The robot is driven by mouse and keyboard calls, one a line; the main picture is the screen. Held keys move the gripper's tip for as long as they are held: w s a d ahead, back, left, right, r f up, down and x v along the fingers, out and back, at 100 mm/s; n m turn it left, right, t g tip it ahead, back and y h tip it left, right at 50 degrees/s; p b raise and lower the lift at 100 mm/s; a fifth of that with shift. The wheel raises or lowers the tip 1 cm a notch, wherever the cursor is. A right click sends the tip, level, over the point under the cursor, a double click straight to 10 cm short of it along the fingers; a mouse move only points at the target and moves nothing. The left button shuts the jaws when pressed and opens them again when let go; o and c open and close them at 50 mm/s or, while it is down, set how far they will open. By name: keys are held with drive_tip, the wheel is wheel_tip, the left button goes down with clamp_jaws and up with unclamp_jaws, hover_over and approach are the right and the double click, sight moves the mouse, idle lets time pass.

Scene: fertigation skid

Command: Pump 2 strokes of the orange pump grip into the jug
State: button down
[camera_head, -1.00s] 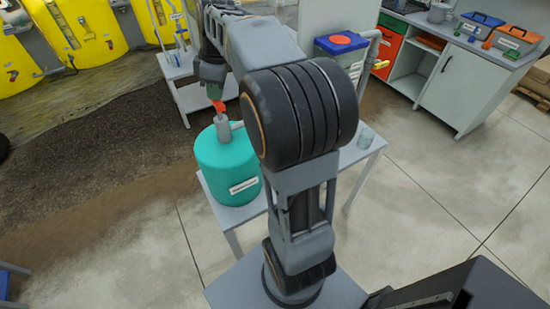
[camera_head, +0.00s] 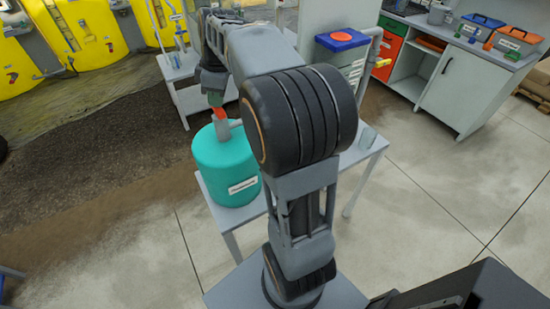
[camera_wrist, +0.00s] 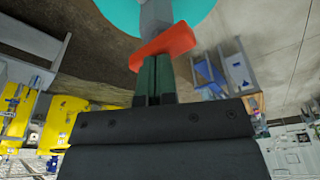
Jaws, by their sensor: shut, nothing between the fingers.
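The orange pump grip (camera_head: 219,113) sits on a grey pump head (camera_head: 223,130) atop a teal drum (camera_head: 225,165) with a white label, on a small grey table. In the wrist view the orange grip (camera_wrist: 162,46) crosses just beyond my fingertips, with the grey pump and teal drum (camera_wrist: 190,12) behind it. My gripper (camera_wrist: 157,62) is shut and empty. Its dark green fingertips point down at the grip's top and appear to touch it. A clear vessel, likely the jug (camera_head: 366,137), shows at the table's right, partly behind my arm. Its contents cannot be made out.
The grey table (camera_head: 238,214) stands on a tiled floor. A white rack (camera_head: 180,70) is at the back left, near yellow tanks (camera_head: 85,30). A workbench (camera_head: 465,85) is at the back right.

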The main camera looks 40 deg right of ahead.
drive_tip(key=shift+r, duration=0.15)
drive_tip(key=shift+r+p, duration=2.5)
drive_tip(key=shift+r, duration=0.35)
wheel_tip(320, 180, up, 6)
drive_tip(key=p, duration=0.5)
